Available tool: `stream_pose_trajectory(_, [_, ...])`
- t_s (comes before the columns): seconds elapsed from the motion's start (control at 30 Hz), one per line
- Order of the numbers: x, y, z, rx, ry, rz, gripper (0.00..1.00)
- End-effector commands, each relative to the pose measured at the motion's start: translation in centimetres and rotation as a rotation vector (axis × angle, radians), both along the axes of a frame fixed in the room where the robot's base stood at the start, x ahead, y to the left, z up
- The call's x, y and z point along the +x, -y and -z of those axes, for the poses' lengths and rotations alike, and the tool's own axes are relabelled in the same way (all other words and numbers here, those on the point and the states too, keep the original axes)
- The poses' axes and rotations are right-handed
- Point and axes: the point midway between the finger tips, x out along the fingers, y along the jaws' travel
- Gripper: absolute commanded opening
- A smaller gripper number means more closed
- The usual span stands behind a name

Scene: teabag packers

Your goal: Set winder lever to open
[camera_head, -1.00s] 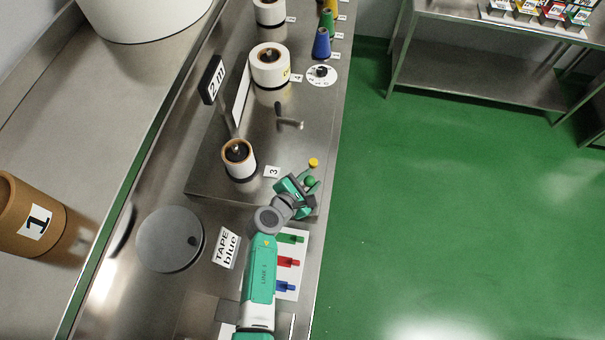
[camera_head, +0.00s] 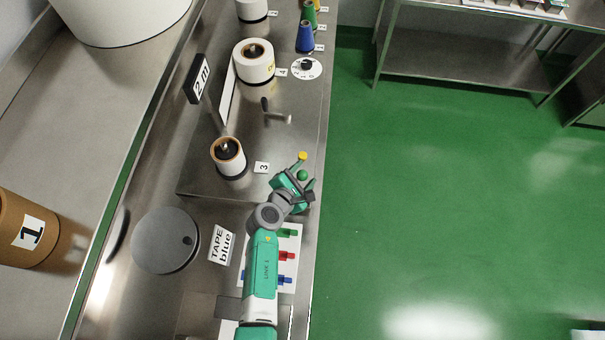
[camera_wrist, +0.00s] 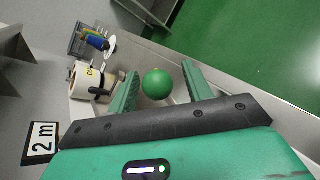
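A green ball knob (camera_head: 302,175) stands at the front corner of the steel winder housing (camera_head: 205,180), with a yellow ball knob (camera_head: 303,156) just behind it. I cannot tell which of these is the winder lever; no open or shut mark is readable. My gripper (camera_head: 306,186) is beside the green knob. In the wrist view the green knob (camera_wrist: 157,84) shows between the two spread green fingers of my gripper (camera_wrist: 160,82), with gaps on both sides. A black-handled lever (camera_head: 265,105) stands farther back on the housing.
A dark-cored roll (camera_head: 229,156) by card 3 and a white roll (camera_head: 254,62) stand on the housing. A "2 m" sign (camera_head: 197,79) stands at its left. Coloured pegs lie on a white card (camera_head: 291,269) beside my arm. Green floor is open to the right.

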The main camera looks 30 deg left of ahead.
Motion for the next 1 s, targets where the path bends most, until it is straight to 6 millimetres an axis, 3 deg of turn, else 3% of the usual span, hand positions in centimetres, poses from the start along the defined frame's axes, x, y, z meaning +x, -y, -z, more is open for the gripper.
stream_pose_trajectory(0.17, [-0.3, 0.0, -0.2, 0.000, 0.001, -0.001, 0.50])
stream_pose_trajectory(0.5, [-5.9, 0.2, -2.8, 0.001, 0.000, -0.001, 0.50])
stream_pose_trajectory(0.6, [-6.8, 0.3, -3.3, 0.000, 0.001, -0.001, 0.50])
stream_pose_trajectory(1.0, [-7.0, 0.3, -3.4, 0.000, 0.001, -0.001, 0.50])
